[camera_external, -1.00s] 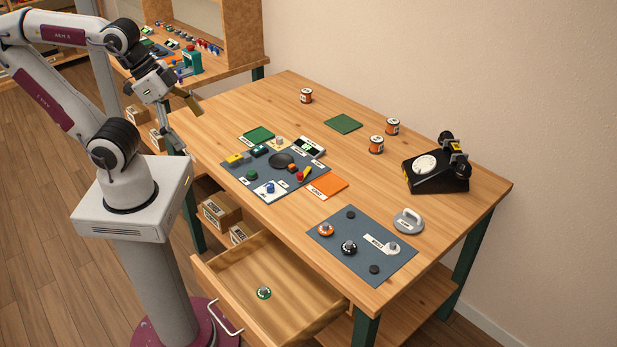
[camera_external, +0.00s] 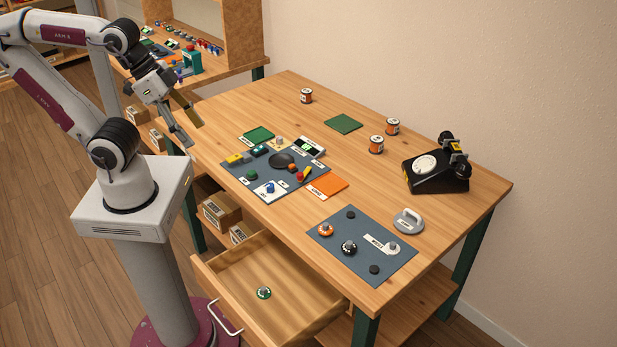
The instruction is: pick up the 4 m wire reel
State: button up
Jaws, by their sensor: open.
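Three small wire reels with white tops and orange-brown sides stand upright on the wooden table. One reel (camera_external: 306,96) is at the back, and two stand close together to the right, a farther reel (camera_external: 392,127) and a nearer reel (camera_external: 376,145). Their labels are too small to read, so I cannot tell which is the 4 m one. My gripper (camera_external: 193,132) is open and empty, pointing down near the table's left edge, well to the left of all the reels.
A black dial phone (camera_external: 437,172) stands right of the reels. A green pad (camera_external: 343,124) lies between the reels. A dark mat (camera_external: 262,182) with several parts and a second mat (camera_external: 340,264) with knobs lie nearer. A drawer (camera_external: 225,300) is open at the front.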

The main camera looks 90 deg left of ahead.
jog(key=w+a+f+n+t+y, duration=0.1)
jog(key=w+a, duration=0.2)
jog(key=w, duration=0.8)
jog(key=w+a+n+t, duration=0.15)
jog(key=w+a, duration=0.25)
jog(key=w, duration=0.7)
jog(key=w+a+f+n+t+y, duration=0.1)
jog(key=w+a, duration=0.2)
jog(key=w, duration=0.8)
jog(key=n+t+y, duration=0.2)
jog(key=n+y, duration=0.1)
jog(key=y, duration=0.1)
send_near(371, 140)
jog(key=w+d+r, duration=0.4)
jog(key=d+r, duration=0.1)
jog(key=a+f+y, duration=0.1)
jog(key=a+f, duration=0.2)
jog(key=a+f+n+y, duration=0.1)
jog(key=a+f, duration=0.2)
jog(key=f, duration=0.1)
jog(key=shift+a+f, duration=0.15)
jog(key=shift+f, duration=0.05)
jog(key=shift+w, duration=0.1)
jog(key=shift+g+x, duration=0.25)
jog(key=shift+x, duration=1)
